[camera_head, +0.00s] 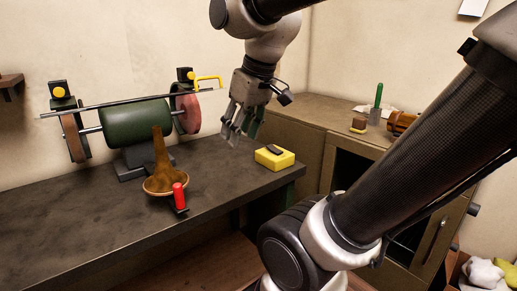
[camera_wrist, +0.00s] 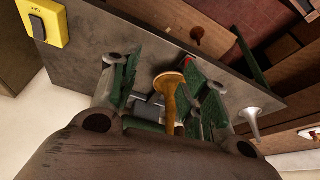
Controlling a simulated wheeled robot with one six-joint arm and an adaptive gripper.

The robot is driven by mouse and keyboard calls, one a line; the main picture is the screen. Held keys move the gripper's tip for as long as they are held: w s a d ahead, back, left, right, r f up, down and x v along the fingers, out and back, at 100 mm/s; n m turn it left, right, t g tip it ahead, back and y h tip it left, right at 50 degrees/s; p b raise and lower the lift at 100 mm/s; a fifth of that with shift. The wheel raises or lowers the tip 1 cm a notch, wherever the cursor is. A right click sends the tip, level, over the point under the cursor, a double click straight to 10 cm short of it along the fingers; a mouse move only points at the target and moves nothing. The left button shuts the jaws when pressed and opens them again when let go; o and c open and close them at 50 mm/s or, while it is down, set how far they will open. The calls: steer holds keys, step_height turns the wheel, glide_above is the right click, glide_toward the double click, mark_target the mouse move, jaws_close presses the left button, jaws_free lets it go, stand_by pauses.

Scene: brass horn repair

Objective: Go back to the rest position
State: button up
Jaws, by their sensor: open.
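My gripper (camera_head: 240,132) is open and empty in the air above the right part of the dark workbench (camera_head: 75,222). Its two fingers with green pads also show apart in the wrist view (camera_wrist: 164,88). A brown brass horn bell (camera_head: 160,168) stands flared end down near the bench's front edge, left of my gripper. In the wrist view the horn bell (camera_wrist: 169,88) shows between the fingers, apart from them in depth. A red-handled tool (camera_head: 179,196) is beside its flare.
A green bench grinder (camera_head: 135,122) with wheels stands behind the horn. A yellow switch box (camera_head: 274,157) is on the bench below and right of my gripper. A wooden cabinet (camera_head: 338,118) at right carries a green-handled tool (camera_head: 377,98). A silvery cone (camera_wrist: 252,120) shows in the wrist view.

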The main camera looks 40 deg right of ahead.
steer(key=s+d+f+m, duration=0.2)
steer(key=s+f, duration=0.2)
steer(key=s, duration=0.1)
steer(key=shift+f+h, duration=0.15)
steer(key=shift+h, duration=0.25)
steer(key=shift+c, duration=0.3)
stand_by(0.3)
